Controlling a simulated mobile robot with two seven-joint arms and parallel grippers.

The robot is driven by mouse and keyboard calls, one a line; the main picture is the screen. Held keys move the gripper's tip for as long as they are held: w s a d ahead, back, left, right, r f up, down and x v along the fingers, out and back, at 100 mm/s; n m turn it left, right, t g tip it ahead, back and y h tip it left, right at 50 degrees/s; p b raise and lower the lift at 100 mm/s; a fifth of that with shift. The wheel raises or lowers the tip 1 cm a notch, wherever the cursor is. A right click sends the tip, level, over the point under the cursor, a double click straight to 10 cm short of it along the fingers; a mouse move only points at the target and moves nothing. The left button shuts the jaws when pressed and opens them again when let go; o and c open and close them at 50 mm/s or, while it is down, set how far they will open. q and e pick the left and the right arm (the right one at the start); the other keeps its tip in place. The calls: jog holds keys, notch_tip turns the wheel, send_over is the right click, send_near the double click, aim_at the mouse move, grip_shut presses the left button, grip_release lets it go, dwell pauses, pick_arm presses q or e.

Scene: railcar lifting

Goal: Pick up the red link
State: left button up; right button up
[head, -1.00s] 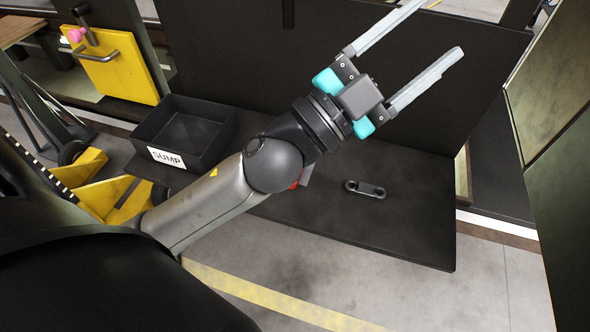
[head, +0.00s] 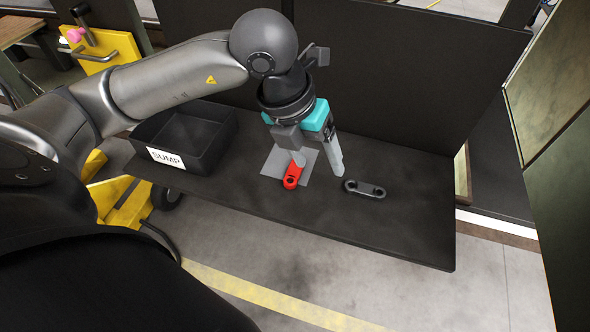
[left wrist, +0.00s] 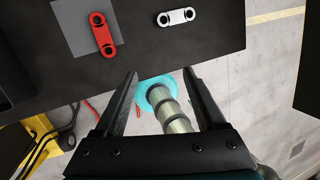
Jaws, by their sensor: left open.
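The red link (head: 291,177) lies on a light grey square sheet (head: 271,166) on the black bench. My left gripper (head: 319,167) points down with its fingers apart and nothing between them. In the head view, one finger overlaps the far end of the link and the other is to its right. In the left wrist view the red link (left wrist: 104,36) shows whole, at the upper left, beyond the left fingertip and outside the gap of my gripper (left wrist: 160,74). Its two end holes show. My right gripper is not in view.
A grey link (head: 365,189) of similar shape lies bare on the bench (head: 400,225) to the right. A black bin labelled SUMP (head: 165,140) stands at the left end. A dark upright panel (head: 420,90) rises behind the bench. The bench's right end is clear.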

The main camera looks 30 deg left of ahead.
pick_arm(q)
jog(key=w+a+n+y, duration=0.1)
jog(key=a+y, duration=0.2)
jog(key=a, duration=0.4)
send_over(294, 170)
jog(key=s, duration=0.2)
jog(key=shift+n+y, duration=0.3)
jog(key=f, duration=0.8)
jog(key=shift+s+d+f, duration=0.15)
jog(key=shift+d+f, duration=0.1)
jog(key=shift+f, duration=0.1)
jog(key=shift+t, duration=0.3)
jog(key=shift+p+x, duration=0.35)
jog(key=shift+x, duration=2.25)
grip_shut()
jog(key=shift+w+r, duration=0.1)
jog(key=shift+w, duration=0.15)
